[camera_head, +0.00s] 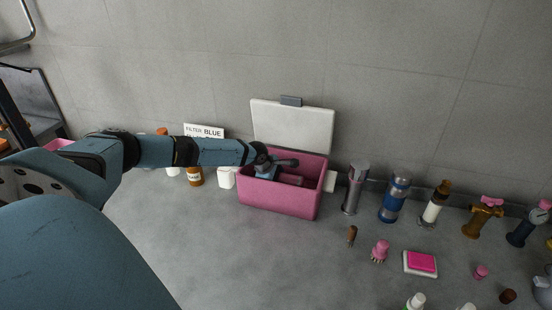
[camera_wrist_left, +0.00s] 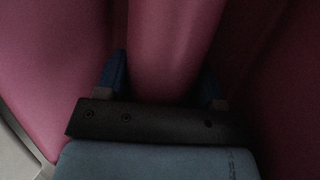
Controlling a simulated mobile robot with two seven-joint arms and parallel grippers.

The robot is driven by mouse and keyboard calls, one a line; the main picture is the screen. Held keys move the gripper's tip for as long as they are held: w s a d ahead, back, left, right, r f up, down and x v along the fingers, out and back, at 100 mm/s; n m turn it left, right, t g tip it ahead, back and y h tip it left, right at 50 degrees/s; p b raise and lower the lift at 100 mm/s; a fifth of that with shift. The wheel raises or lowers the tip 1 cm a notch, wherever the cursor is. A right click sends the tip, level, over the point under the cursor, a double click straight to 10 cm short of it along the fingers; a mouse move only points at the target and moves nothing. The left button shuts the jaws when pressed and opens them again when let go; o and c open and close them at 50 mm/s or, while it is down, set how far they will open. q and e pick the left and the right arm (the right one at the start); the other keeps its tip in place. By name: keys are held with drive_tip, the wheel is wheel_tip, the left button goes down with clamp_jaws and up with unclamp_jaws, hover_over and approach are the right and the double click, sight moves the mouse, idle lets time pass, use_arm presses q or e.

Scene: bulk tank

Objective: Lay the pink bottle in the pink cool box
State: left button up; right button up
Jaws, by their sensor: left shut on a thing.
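The pink cool box (camera_head: 277,199) stands open against the wall, its white lid (camera_head: 292,126) raised behind it. My left gripper (camera_head: 281,172) is inside the box opening. It is shut on the pink bottle (camera_head: 291,179), which lies roughly level within the box walls. In the left wrist view the pink bottle (camera_wrist_left: 176,45) runs between the two blue fingers of my left gripper (camera_wrist_left: 168,85), with pink box walls on both sides. Whether the bottle touches the box floor cannot be seen. My right gripper is not in view.
Left of the box are an orange-brown labelled bottle (camera_head: 195,177) and a sign (camera_head: 204,131). Right of it stand a grey flask (camera_head: 355,188), a blue cylinder (camera_head: 395,199) and several fittings. A pink pad (camera_head: 421,262) and small items lie in front right. The floor before the box is clear.

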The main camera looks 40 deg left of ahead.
use_arm(q)
drive_tip(key=o, duration=1.1)
drive_tip(key=shift+o, duration=0.2)
drive_tip(key=shift+r, duration=0.1)
wheel_tip(320, 180, up, 20)
